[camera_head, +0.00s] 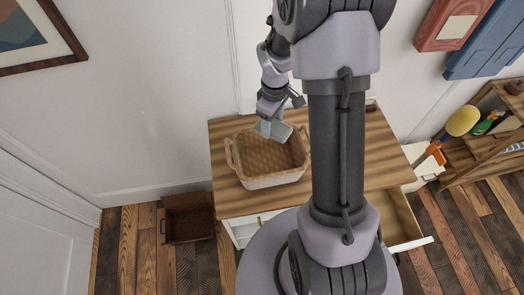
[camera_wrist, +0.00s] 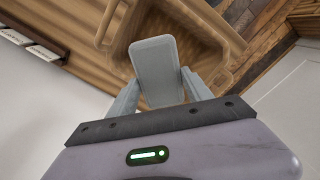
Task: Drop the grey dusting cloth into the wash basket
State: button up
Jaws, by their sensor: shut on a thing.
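The grey dusting cloth (camera_wrist: 155,62) is a flat, pale grey piece between the two fingers of my gripper (camera_wrist: 157,92) in the wrist view. My gripper is shut on it. In the head view the cloth (camera_head: 274,129) hangs from my gripper (camera_head: 271,116) over the back part of the wash basket (camera_head: 274,180). The basket is tan wicker with a handle at each end and stands on a wooden top. In the wrist view the basket (camera_wrist: 213,38) lies behind the cloth, which hides part of its inside. I see nothing in the visible part of the basket.
The wooden top (camera_head: 383,150) belongs to a white cabinet with an open drawer (camera_head: 400,220) at right. A brown box (camera_head: 188,218) stands on the plank floor at left. A shelf (camera_head: 480,160) with cleaning things is at far right. My arm hides the middle of the top.

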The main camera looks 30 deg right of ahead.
notch_tip(320, 180, down, 5)
jog(key=b, duration=0.3)
jog(key=shift+s+f, duration=0.1)
jog(key=o, duration=1.4)
notch_tip(320, 180, up, 18)
jog(key=p, duration=0.4)
jog(key=shift+f, duration=0.25)
